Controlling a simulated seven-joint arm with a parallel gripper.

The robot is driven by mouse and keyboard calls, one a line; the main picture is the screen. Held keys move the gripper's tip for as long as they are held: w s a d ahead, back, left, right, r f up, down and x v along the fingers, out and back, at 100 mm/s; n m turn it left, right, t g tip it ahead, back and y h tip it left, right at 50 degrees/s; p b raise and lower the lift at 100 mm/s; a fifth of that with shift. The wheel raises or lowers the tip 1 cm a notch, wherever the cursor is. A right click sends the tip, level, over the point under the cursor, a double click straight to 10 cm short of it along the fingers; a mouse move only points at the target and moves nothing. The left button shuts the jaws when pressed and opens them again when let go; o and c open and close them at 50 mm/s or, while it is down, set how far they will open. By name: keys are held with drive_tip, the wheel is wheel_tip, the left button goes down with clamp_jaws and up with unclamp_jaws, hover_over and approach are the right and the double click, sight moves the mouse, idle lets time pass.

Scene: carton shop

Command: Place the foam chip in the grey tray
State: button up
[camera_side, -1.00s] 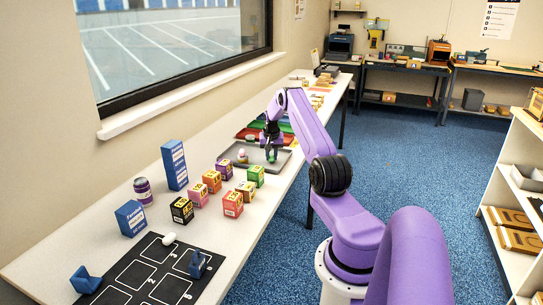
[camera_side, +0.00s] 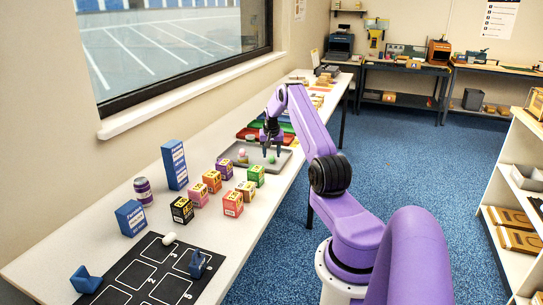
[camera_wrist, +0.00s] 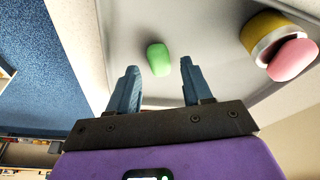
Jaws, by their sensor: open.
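A green foam chip (camera_side: 271,160) lies on the grey tray (camera_side: 228,153), on the tray's right part. In the wrist view the green chip (camera_wrist: 158,59) rests on the pale tray floor (camera_wrist: 205,40), a little beyond my fingertips and clear of both fingers. My gripper (camera_side: 271,149) is above the tray, pointing down, open and empty. In the wrist view my gripper (camera_wrist: 160,78) shows its two blue fingers spread apart.
A pink piece (camera_wrist: 293,60) and a yellow ring-like piece (camera_wrist: 268,33) are also on the tray. Coloured bins (camera_side: 268,128) stand behind it. Small boxes (camera_side: 233,203) and a black numbered mat (camera_side: 134,274) are in front.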

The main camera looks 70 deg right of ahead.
drive_tip(key=v, duration=1)
drive_tip(key=w+a+r+n+y, duration=0.1)
drive_tip(key=w+a+r+n, duration=0.15)
drive_tip(key=w+a, duration=0.45)
drive_tip(key=w+a+r+n, duration=0.2)
drive_tip(key=w+a+n, duration=0.1)
drive_tip(key=a, duration=0.8)
drive_tip(key=a+r+n+y, duration=0.1)
drive_tip(key=a+r+n, duration=0.15)
drive_tip(key=a, duration=0.85)
drive_tip(key=a+r+n, duration=0.1)
drive_tip(key=a+n, duration=0.2)
drive_tip(key=a, duration=0.7)
drive_tip(key=s+a+r+n+y, duration=0.1)
drive_tip(key=s+a+n, duration=0.6)
drive_tip(key=s+a, duration=0.95)
drive_tip(key=s+a+n, duration=0.1)
drive_tip(key=s+n, duration=0.3)
drive_tip(key=s, duration=0.4)
drive_tip(key=s+a+f+n+g, duration=0.1)
drive_tip(key=s+n, duration=0.3)
drive_tip(key=s, duration=0.4)
drive_tip(key=shift+s+a, duration=0.25)
drive_tip(key=shift+a, duration=0.5)
